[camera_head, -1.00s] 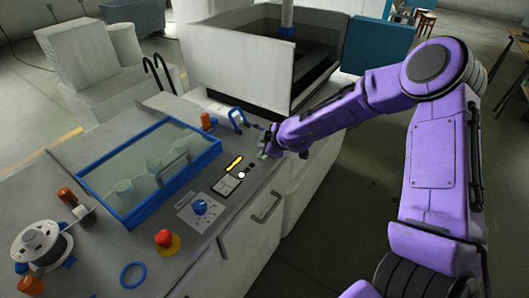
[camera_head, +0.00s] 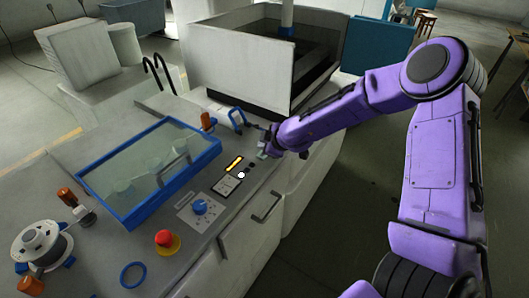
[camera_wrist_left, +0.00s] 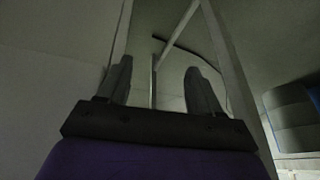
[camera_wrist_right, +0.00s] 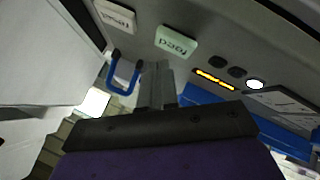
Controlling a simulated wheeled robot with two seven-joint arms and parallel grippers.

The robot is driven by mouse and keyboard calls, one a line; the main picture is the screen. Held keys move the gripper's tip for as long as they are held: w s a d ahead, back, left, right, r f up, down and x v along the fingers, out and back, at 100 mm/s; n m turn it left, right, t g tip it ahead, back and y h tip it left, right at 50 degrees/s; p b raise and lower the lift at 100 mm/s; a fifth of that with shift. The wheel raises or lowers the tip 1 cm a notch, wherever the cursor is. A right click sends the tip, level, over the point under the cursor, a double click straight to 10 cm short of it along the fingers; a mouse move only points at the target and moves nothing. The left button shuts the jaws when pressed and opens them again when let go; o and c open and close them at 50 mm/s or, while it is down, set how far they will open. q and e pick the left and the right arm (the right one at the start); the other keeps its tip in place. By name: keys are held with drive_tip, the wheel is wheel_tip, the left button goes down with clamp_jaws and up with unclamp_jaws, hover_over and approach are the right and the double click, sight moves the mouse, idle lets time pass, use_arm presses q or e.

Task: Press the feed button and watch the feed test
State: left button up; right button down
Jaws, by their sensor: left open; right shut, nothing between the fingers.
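The pale feed button (camera_wrist_right: 176,42), marked "feed", stands on the grey machine top in the right wrist view. My right gripper (camera_wrist_right: 157,68) is shut and empty, with its fingertips just below the button in that picture; I cannot tell whether they touch it. In the head view my right gripper (camera_head: 268,145) is over the panel's right edge. A lit yellow strip (camera_wrist_right: 213,80) and a white round lamp (camera_wrist_right: 254,85) are beside the button; the strip also shows in the head view (camera_head: 234,163). My left gripper (camera_wrist_left: 158,85) is open and empty, outside the head view.
Another pale labelled button (camera_wrist_right: 115,15) and a blue loop (camera_wrist_right: 123,78) are near the right gripper. A blue-framed clear cover (camera_head: 150,170), blue knob (camera_head: 200,207), red stop button (camera_head: 164,238) and wire spool (camera_head: 42,245) occupy the machine top. A white-walled tank (camera_head: 235,65) stands behind.

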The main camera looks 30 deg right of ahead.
drive_tip(key=shift+f, duration=0.1)
drive_tip(key=shift+s+f+b, duration=0.1)
drive_tip(key=shift+f+b, duration=0.2)
drive_tip(key=shift+b, duration=0.05)
drive_tip(key=shift+f+b, duration=0.35)
drive_tip(key=shift+f, duration=0.1)
idle(0.4)
drive_tip(key=shift+r, duration=0.15)
drive_tip(key=shift+r+p, duration=0.7)
drive_tip(key=shift+p, duration=0.05)
wheel_tip(320, 180, up, 5)
drive_tip(key=p, duration=0.4)
drive_tip(key=shift+r+p, duration=0.15)
drive_tip(key=shift+p, duration=0.15)
